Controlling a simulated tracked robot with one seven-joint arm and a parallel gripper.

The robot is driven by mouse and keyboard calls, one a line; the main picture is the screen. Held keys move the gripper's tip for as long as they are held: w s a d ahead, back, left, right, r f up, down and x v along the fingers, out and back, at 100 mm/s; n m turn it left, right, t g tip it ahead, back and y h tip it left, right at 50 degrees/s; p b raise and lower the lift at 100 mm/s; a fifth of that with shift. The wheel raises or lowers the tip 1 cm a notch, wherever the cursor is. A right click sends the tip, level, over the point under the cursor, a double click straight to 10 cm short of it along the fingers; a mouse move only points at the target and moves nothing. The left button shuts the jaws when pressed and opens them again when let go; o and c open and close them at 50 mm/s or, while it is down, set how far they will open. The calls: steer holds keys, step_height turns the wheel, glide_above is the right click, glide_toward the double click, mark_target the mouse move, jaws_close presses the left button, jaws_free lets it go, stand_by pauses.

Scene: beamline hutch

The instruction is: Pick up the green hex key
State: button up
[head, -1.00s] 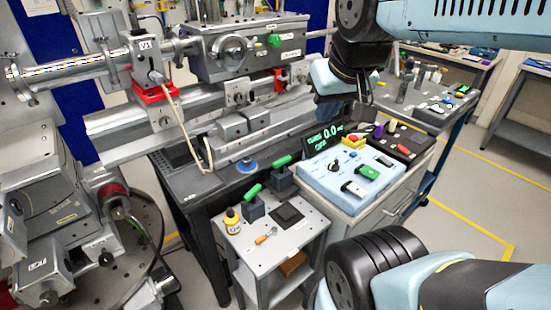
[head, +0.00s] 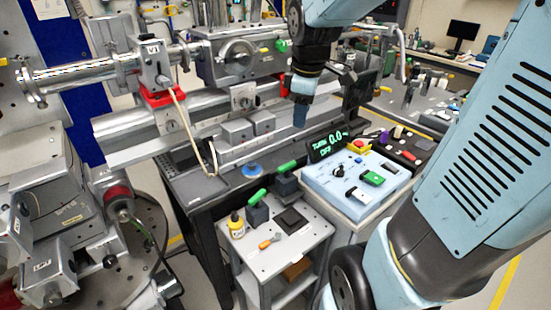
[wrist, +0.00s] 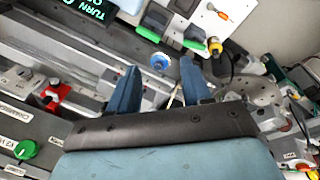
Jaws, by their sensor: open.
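Two green-handled tools stand in dark blocks on a small grey side table (head: 282,258). One green handle (head: 257,196) is beside the yellow bottle, and the other green handle (head: 287,167) is farther back. Both also show in the wrist view, the one by the bottle (wrist: 194,45) and the other (wrist: 148,34). I cannot tell which is the hex key; the lower parts are hidden in the blocks. My gripper (head: 300,118) hangs above the dark bench, behind and above both tools, touching neither. In the wrist view its blue fingers (wrist: 160,75) are apart with nothing between them.
The side table also holds a yellow bottle (head: 236,225), an orange-handled tool (head: 270,242) and a black pad (head: 291,219). A pale blue control box (head: 355,185) and a lit display (head: 328,145) stand right. Metal rail equipment (head: 200,120) fills the back.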

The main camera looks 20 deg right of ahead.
steer(key=w+f+n+g, duration=0.3)
steer(key=w+f+n, duration=0.8)
steer(key=f, duration=0.1)
glide_above(287, 164)
steer(key=f, duration=0.7)
steer(key=shift+s+a, duration=0.25)
steer(key=shift+w+d+f, duration=0.1)
steer(key=shift+f, duration=1.55)
steer(key=shift+w+d+f, duration=0.1)
steer(key=shift+f, duration=1.5)
steer(key=shift+c, duration=0.2)
jaws_close()
